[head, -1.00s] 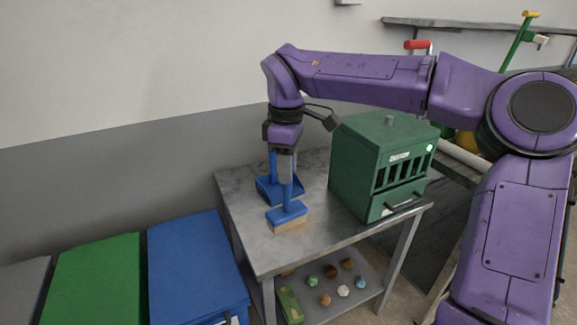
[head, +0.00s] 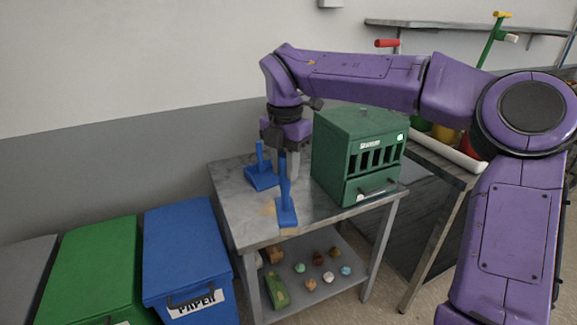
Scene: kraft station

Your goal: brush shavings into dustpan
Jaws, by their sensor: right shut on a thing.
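My right gripper (head: 288,168) hangs down over the grey metal table and is shut on the upright handle of a blue brush (head: 287,211). The brush head is low at the table's front part, now seen narrow end on. Whether its bristles touch the top cannot be told. A blue dustpan (head: 262,180) with an upright handle lies behind and left of the brush. A faint tan patch (head: 268,209), perhaps shavings, shows on the tabletop left of the brush. My left gripper is out of view.
A green slotted cabinet (head: 357,160) with a drawer stands on the table (head: 250,232), right of the brush. The lower shelf holds several small coloured lumps and a green box (head: 277,290). Blue (head: 186,248) and green (head: 92,262) bins stand at left.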

